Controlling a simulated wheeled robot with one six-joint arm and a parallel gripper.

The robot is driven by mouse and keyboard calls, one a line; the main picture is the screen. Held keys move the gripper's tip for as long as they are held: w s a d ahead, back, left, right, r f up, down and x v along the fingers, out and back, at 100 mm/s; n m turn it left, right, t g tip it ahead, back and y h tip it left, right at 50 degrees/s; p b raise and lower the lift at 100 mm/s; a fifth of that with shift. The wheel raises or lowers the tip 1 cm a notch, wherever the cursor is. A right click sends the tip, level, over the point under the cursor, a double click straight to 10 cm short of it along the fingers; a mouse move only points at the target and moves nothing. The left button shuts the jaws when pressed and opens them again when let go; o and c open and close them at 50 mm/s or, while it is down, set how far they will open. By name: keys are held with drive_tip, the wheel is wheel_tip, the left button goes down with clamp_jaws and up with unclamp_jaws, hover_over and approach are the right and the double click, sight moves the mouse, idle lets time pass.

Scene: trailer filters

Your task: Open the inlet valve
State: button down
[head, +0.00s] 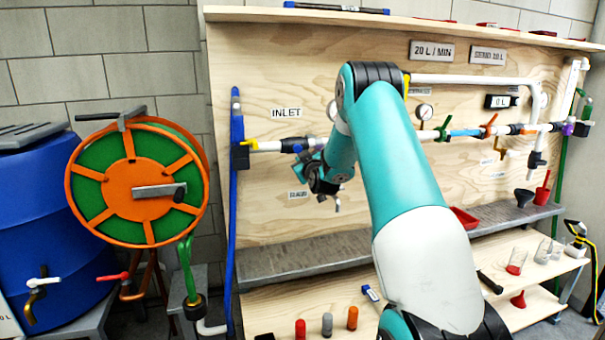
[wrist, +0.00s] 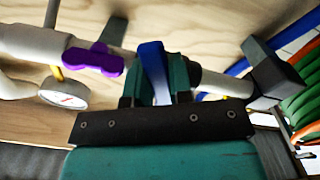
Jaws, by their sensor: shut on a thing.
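The inlet valve sits on the white pipe under the INLET sign (head: 286,112), at the left of the plywood panel. Its blue handle (wrist: 152,62) stands between my two green fingers in the wrist view. My gripper (wrist: 156,82) is shut on this handle. The handle looks crosswise to the pipe in the wrist view, but its exact angle is hard to tell. In the head view my arm's wrist partly covers the valve.
A purple handle (wrist: 93,58) and a round gauge (wrist: 63,93) lie close by on the pipe. A blue upright hose (head: 233,200) and an orange-green hose reel (head: 100,180) stand left. A grey shelf (head: 300,258) runs below the pipes.

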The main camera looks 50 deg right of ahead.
drive_tip(key=shift+n, duration=0.3)
drive_tip(key=c, duration=1)
unclamp_jaws()
drive_tip(key=shift+r, duration=0.15)
